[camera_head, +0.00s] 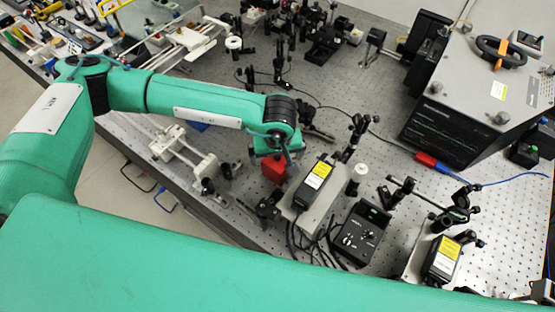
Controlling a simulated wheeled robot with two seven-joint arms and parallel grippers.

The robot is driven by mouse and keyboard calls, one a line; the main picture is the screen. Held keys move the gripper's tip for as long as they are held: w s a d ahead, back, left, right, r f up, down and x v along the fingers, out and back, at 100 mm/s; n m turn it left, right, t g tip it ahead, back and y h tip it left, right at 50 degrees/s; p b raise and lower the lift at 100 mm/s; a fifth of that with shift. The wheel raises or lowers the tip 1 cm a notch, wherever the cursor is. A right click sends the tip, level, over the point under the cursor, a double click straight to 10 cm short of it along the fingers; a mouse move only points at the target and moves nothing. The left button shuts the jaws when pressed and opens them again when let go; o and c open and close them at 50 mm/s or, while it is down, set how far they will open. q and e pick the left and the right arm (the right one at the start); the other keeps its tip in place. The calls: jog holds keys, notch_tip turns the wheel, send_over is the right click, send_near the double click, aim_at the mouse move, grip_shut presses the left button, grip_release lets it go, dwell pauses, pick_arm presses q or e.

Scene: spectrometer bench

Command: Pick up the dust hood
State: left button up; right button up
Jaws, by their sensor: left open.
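My left arm reaches in from the left. My left gripper (278,155) is open and points down over the bench, partly hidden by its own wrist. A small red box-like thing (273,170) sits right below and beside the jaws; it may be the dust hood, but no label shows. I cannot tell whether the jaws touch it or stand around it. My right gripper is not in view.
The perforated bench (330,265) is crowded. A black-and-yellow-labelled unit (318,178) and a black control box (360,236) stand just right of the gripper. A white rail fixture (188,150) stands left. A large grey instrument (465,90) stands at right.

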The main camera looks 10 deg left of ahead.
pick_arm(q)
jog(key=shift+f, duration=0.25)
jog(key=c, duration=0.9)
jog(key=shift+o, duration=0.2)
jog(key=shift+r, duration=0.15)
